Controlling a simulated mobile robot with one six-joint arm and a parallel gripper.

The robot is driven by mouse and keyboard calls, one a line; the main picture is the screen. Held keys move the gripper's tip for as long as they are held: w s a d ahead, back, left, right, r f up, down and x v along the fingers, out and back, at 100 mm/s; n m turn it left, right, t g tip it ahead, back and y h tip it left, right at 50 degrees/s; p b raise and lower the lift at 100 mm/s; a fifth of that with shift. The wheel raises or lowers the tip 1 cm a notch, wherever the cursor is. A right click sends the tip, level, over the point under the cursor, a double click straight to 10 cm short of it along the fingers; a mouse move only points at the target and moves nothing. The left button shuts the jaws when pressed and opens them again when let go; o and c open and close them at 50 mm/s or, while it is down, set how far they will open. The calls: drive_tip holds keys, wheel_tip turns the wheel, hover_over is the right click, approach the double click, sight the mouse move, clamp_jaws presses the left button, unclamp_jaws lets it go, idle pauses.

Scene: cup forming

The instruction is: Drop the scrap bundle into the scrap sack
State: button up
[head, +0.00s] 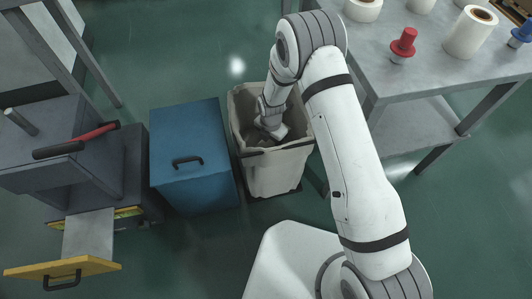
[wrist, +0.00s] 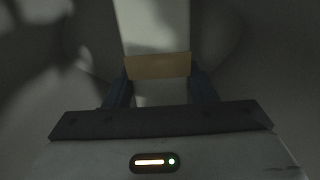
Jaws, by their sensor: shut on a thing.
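The scrap sack (head: 275,172) is a beige, open-topped, bin-shaped sack in the middle of the head view. My arm reaches down into its mouth, and my wrist hides much of the inside. In the wrist view my gripper (wrist: 160,82) has its two dark fingers on either side of the scrap bundle (wrist: 155,30), a pale strip with a tan band (wrist: 158,66). The fingers are shut on it at the band. The dim grey sack walls surround it. The fingertips and bundle cannot be made out in the head view.
A blue lidded box (head: 190,150) stands close to the left of the sack. A grey table (head: 445,85) with white rolls and a red-knobbed piece (head: 403,45) is at the right. A grey machine with a red-handled lever (head: 80,140) and a yellow-fronted drawer (head: 62,268) is at the left.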

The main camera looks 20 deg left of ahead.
drive_tip(key=o, duration=1.2)
drive_tip(key=shift+o, duration=0.2)
wheel_tip(320, 180, up, 8)
drive_tip(key=p, duration=0.3)
